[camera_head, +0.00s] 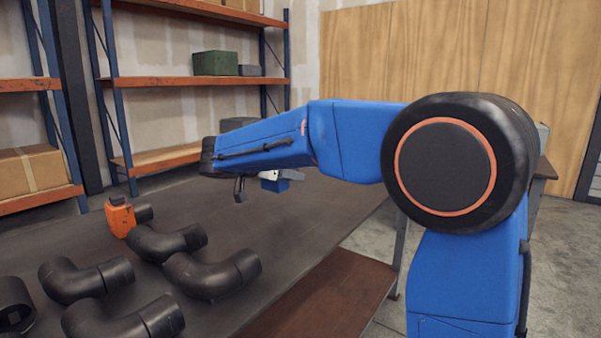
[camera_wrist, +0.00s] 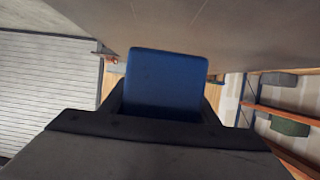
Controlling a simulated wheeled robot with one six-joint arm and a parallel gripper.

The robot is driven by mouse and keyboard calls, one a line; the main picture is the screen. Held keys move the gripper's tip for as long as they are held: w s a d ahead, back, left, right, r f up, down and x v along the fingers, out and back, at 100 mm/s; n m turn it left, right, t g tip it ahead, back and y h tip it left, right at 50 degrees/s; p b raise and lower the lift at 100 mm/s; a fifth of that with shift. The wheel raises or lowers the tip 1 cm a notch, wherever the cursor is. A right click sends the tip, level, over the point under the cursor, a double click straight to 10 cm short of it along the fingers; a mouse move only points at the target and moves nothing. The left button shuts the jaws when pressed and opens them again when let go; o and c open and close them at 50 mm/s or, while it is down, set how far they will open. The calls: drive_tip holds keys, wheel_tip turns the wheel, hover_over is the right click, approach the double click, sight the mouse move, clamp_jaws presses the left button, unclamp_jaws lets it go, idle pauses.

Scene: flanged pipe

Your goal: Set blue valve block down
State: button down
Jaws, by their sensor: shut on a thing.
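The blue valve block (camera_wrist: 166,82) fills the middle of the wrist view, between the two dark fingers of my gripper (camera_wrist: 165,100). In the head view only a small blue part of the block (camera_head: 276,185) shows below my wrist, next to a pale piece. My gripper (camera_head: 256,188) is shut on the block, over the far part of the dark table (camera_head: 290,228). My arm hides much of the gripper there. I cannot tell whether the block touches the table.
An orange valve (camera_head: 120,217) with a black pipe end stands on the table at left. Several black pipe elbows (camera_head: 212,275) lie in front of it. The table between them and the right edge is clear. Shelves (camera_head: 195,80) stand behind.

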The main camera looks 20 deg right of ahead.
sight(286, 210)
drive_tip(key=shift+f, duration=3.95)
drive_tip(key=shift+f, duration=0.1)
drive_tip(key=c, duration=0.7)
unclamp_jaws()
drive_tip(key=shift+s+a, duration=0.1)
drive_tip(key=shift+a, duration=0.1)
drive_tip(key=shift+v, duration=3.6)
